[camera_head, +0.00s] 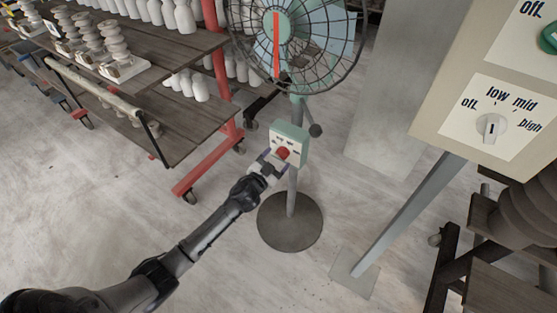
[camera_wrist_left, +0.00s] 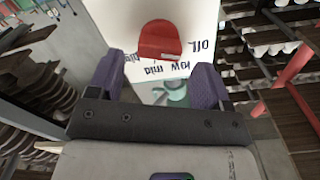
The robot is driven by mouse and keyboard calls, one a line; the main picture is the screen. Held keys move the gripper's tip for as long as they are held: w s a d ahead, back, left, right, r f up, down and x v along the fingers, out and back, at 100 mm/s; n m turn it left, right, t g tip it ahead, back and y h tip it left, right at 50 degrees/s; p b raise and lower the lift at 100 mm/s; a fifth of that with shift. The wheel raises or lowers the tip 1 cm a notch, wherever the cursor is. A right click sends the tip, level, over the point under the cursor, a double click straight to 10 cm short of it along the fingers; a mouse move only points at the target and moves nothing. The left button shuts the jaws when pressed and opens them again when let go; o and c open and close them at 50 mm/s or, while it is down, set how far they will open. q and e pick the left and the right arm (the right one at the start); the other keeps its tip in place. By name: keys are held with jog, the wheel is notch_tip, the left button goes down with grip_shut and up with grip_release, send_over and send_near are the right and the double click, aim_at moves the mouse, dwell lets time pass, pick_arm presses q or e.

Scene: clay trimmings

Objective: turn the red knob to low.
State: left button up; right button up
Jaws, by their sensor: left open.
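The red knob (camera_head: 283,152) is on the front of a small pale green control box (camera_head: 290,134) on the fan's post. In the left wrist view the knob (camera_wrist_left: 160,38) appears against a white face with upside-down labels off, low, mid and high. A small pale mark shows at the knob's lower edge, on the side of low and mid; its exact setting is hard to tell. My left gripper (camera_head: 274,162) is open in front of the box. Its purple fingers (camera_wrist_left: 157,82) are apart, with the knob ahead between them; contact is not visible. My right gripper is not in view.
The caged fan (camera_head: 325,50) stands above the box on a round dark base (camera_head: 290,222). A wooden cart (camera_head: 150,100) with white bottles is at left. Open floor lies around the base.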

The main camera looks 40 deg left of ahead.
pick_arm(q)
jog(key=shift+w, duration=0.9)
jog(key=c, duration=0.9)
